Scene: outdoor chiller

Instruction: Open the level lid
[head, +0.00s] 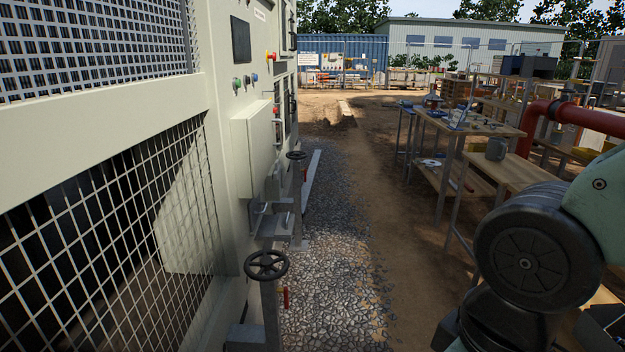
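The cream chiller cabinet (222,130) fills the left side of the head view. A pale box with a flat front (256,150) juts from its side, and it looks closed. I cannot tell whether this box carries the level lid, and no other lid is clear from here. A grey bracket or small housing (272,226) sits below the box. My arm shows at the lower right, apart from the chiller. My gripper is outside the view.
Two black handwheels (266,265) (296,155) on posts stand close along the chiller. Wooden workbenches (520,170) with tools and a red pipe (575,114) line the right. A gravel and dirt path (345,210) between them is open.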

